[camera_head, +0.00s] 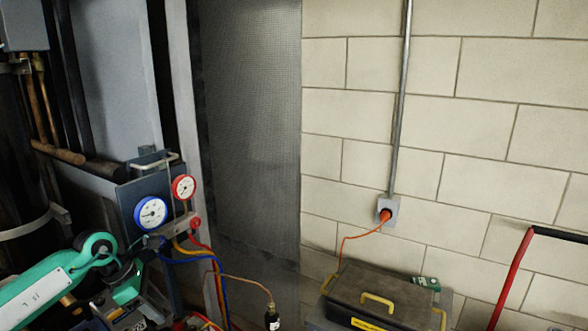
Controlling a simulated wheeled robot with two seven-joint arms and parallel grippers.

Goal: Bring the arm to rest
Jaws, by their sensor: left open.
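My left arm (45,285), teal with a pale label, comes in at the lower left corner. My left gripper (125,290) is at its end, low in the picture, in front of the gauge set and below it. Its jaws are open, and I see nothing held in them. Dark parts crowd around it, so its fingertips are hard to make out. My right arm and right gripper are not in view.
A blue gauge (151,213) and a red gauge (184,188) with coloured hoses stand just right of my gripper. A dark toolbox (375,296) is at the bottom right, below a wall outlet (388,211). A red handle (512,275) stands far right.

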